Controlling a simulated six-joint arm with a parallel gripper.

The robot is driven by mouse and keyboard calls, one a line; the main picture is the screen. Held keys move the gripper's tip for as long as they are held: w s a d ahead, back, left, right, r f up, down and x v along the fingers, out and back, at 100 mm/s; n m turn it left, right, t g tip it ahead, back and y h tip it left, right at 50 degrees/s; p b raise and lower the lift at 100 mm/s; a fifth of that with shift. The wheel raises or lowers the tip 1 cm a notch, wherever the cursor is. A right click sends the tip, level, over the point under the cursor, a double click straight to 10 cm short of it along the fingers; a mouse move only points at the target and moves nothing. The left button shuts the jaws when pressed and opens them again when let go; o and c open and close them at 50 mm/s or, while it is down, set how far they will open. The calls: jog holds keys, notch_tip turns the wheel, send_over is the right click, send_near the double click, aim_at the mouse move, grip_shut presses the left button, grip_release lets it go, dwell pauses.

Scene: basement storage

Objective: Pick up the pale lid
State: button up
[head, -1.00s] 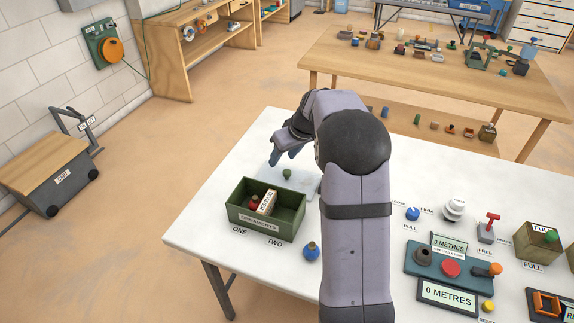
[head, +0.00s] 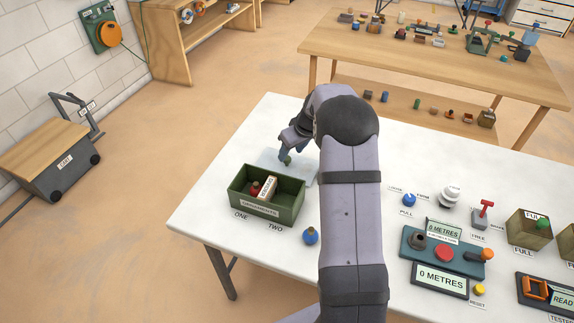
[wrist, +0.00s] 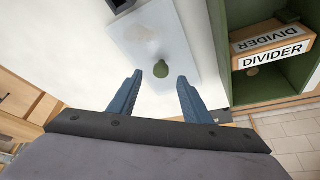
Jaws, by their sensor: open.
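The pale lid (wrist: 132,40) is a flat, pale blue-grey plate with a green knob (wrist: 162,68) standing on it. It lies on the white table behind the green box, and in the head view my arm hides part of it (head: 267,159). My gripper (wrist: 160,84) is open, its two blue fingers pointing toward the knob. The knob sits just beyond the fingertips, roughly midway between them in the wrist view. In the head view my gripper (head: 288,151) is right over the knob, with nothing held.
The green box (head: 249,208), labelled ornaments, stands just in front of the lid with a divider (head: 268,188) and a red ornament (head: 255,188) inside. A blue ornament (head: 310,236) stands on the white table (head: 205,205). Controls and displays fill the table's right side.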

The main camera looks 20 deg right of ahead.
aim_at(287, 158)
jog(key=shift+p+x, duration=0.45)
jog(key=shift+x, duration=1.55)
jog(key=shift+a, duration=0.1)
jog(key=shift+c, duration=0.2)
grip_shut()
jog(key=shift+r, duration=0.1)
